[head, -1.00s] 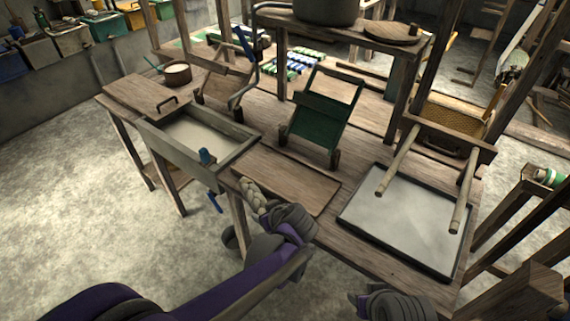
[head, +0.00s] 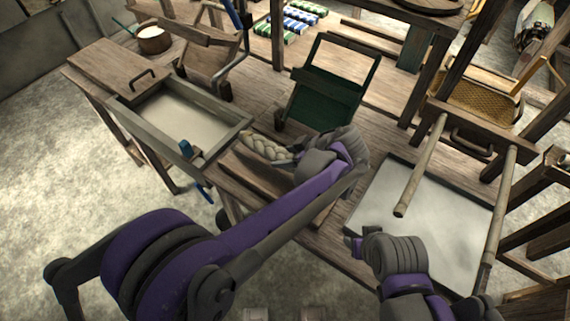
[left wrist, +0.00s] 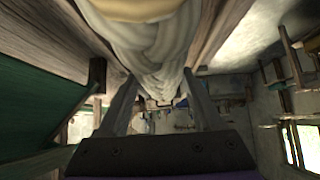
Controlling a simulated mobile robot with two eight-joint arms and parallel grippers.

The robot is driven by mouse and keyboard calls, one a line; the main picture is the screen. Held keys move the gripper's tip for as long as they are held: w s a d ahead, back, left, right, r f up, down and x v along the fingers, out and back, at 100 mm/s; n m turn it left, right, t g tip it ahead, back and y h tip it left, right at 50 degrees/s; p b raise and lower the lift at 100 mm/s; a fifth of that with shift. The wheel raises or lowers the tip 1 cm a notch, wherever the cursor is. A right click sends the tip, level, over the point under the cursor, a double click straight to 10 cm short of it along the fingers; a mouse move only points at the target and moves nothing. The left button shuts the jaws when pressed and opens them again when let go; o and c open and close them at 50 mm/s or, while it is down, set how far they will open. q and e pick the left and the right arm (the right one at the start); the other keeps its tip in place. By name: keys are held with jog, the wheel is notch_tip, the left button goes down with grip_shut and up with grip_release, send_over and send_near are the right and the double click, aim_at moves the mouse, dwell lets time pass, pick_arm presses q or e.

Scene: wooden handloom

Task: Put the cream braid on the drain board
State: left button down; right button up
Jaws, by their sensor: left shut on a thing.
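The cream braid (head: 265,147) is a thick plaited length. My left gripper (head: 297,154) is shut on its right end, and the braid sticks out to the left. In the left wrist view the braid (left wrist: 150,55) runs between the two fingers of the left gripper (left wrist: 160,78). A flat wooden board (head: 258,176), which looks like the drain board, lies under the braid and forearm, which hide part of it. I cannot tell whether the braid touches it.
A wooden-framed basin (head: 190,118) of pale liquid stands just left of the board. A dark green framed panel (head: 325,98) stands behind it. A shallow grey tray (head: 440,215) lies to the right, with wooden poles (head: 421,165) reaching over it.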

pick_arm(q)
notch_tip(320, 180, down, 5)
jog(key=shift+w+r, duration=0.1)
jog(key=shift+c, duration=0.2)
grip_release()
jog(key=v, duration=1.2)
jog(key=s+a+f+m+g+h, duration=0.1)
jog(key=s+a+m+g+h, duration=0.3)
jog(key=a, duration=1.3)
jog(key=s+a+f+m+t+h, duration=0.3)
jog(key=s+a, duration=0.5)
jog(key=s, duration=0.6)
jog(key=f+m+t, duration=0.1)
jog(key=f+m, duration=0.1)
jog(key=m, duration=0.1)
jog(key=shift+a+m, duration=0.2)
jog(key=shift+m, duration=0.2)
